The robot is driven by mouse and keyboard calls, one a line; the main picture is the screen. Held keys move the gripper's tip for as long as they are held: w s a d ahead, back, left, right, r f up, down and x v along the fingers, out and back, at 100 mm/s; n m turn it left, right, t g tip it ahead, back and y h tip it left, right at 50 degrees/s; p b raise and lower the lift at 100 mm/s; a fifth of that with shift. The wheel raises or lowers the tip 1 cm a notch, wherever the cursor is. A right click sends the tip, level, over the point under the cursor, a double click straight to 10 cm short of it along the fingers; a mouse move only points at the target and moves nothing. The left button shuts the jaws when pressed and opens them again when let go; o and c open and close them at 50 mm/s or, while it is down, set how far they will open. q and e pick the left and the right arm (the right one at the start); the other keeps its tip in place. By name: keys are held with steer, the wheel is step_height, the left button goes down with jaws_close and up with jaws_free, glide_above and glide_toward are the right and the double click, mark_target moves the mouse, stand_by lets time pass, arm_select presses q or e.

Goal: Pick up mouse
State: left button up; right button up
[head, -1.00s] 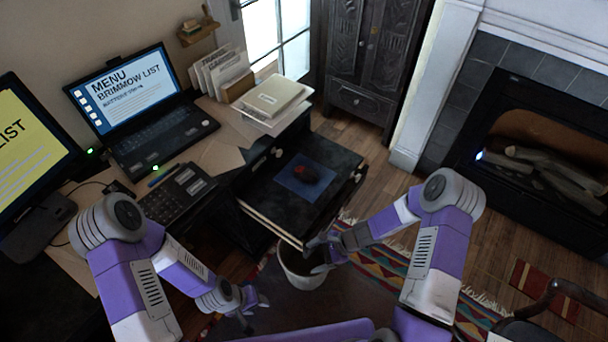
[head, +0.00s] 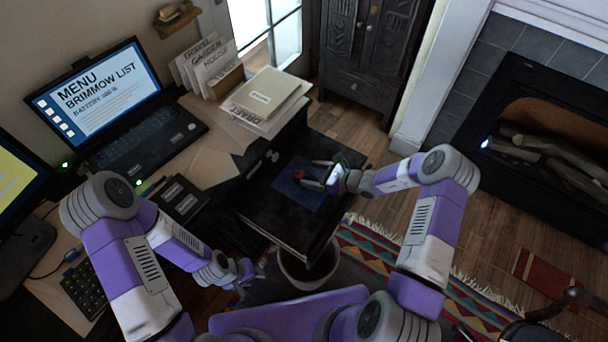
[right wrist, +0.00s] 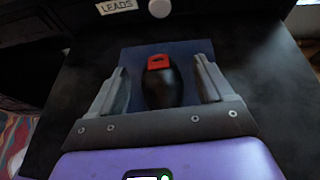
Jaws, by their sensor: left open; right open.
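The mouse, dark with a red front, lies on a blue mouse pad (head: 288,193) on a dark pull-out surface of the desk. In the right wrist view the mouse (right wrist: 161,88) sits between the two fingers of my right gripper (right wrist: 162,88), with a gap on each side. In the head view my right gripper (head: 314,176) reaches over the pad from the right, open, and partly hides the mouse (head: 299,175). My left gripper (head: 244,272) is open, low at the left, apart from the mouse and empty.
The dark pull-out surface (head: 262,210) is bare around the pad. A laptop (head: 145,140), papers (head: 262,95) and a keyboard (head: 84,290) are on the desk at the left. A bin (head: 308,268) stands below the surface's front edge.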

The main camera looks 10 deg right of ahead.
mark_target(301, 174)
steer(key=shift+a+f, duration=0.25)
steer(key=shift+a, duration=0.05)
steer(key=b+x, duration=0.1)
steer(key=x, duration=0.3)
steer(key=shift+w+a+f+b, duration=0.1)
steer(key=shift+a+f+b, duration=0.05)
steer(key=shift+f+b, duration=0.25)
steer(key=shift+c, duration=0.3)
